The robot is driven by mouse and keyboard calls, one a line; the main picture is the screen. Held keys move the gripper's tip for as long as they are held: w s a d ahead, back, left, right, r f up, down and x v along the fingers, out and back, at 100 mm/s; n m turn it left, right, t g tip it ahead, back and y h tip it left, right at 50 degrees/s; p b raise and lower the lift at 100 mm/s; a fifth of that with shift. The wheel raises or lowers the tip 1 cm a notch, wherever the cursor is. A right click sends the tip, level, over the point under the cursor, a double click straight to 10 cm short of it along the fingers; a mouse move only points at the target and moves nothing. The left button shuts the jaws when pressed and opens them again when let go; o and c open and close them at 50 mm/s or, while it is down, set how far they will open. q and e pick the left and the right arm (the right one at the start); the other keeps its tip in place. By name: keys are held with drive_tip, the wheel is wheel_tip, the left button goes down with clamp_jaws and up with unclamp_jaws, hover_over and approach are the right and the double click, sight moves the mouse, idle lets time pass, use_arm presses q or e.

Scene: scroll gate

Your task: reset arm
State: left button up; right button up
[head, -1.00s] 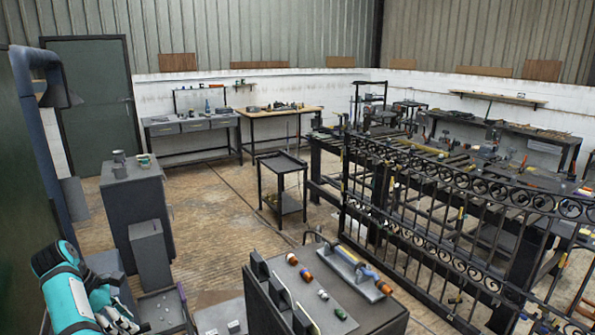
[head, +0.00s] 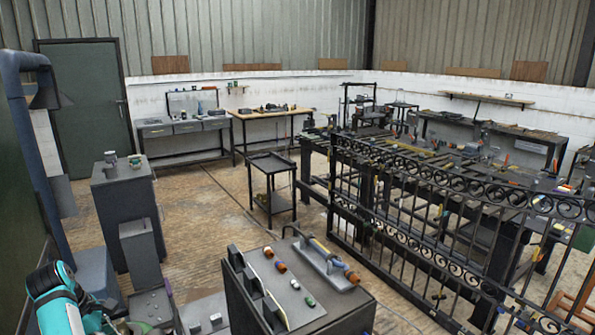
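My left arm, teal and black, comes in at the lower left corner of the head view. Its gripper (head: 115,325) is partly cut off by the bottom edge, dark and small, and I cannot tell whether its fingers are open or shut. It is beside a low grey tray (head: 150,306). My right gripper is not in view.
A scrollwork gate (head: 440,240) stands at the right. A small black cart (head: 271,167) stands mid-floor. Open wooden floor (head: 205,215) lies at centre left.

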use_arm(q)
drive_tip(key=s+d+f+m+y, duration=0.3)
drive_tip(key=s+f+m+y, duration=0.2)
drive_tip(key=s+f+m, duration=0.6)
drive_tip(key=s+d+r+m+t+h, duration=0.2)
drive_tip(key=s+d+r+m+h, duration=0.1)
drive_tip(key=s+d+m, duration=1.4)
drive_tip(key=s+d+f+n+g+b, duration=0.15)
drive_tip(key=f+b, duration=0.25)
drive_tip(key=f, duration=1.3)
drive_tip(key=s+f+n+b, duration=0.2)
drive_tip(key=s+f+b, duration=0.15)
drive_tip(key=f, duration=1.45)
drive_tip(key=s+a+f+b, duration=0.1)
drive_tip(key=s+f+b, duration=0.2)
drive_tip(key=s+f, duration=0.5)
drive_tip(key=s+a+f+g+b, duration=0.1)
drive_tip(key=s+f+b, duration=0.3)
drive_tip(key=s+f, duration=0.4)
wheel_tip(320, 180, down, 6)
drive_tip(key=shift+a+f, duration=0.1)
drive_tip(key=shift+a, duration=0.25)
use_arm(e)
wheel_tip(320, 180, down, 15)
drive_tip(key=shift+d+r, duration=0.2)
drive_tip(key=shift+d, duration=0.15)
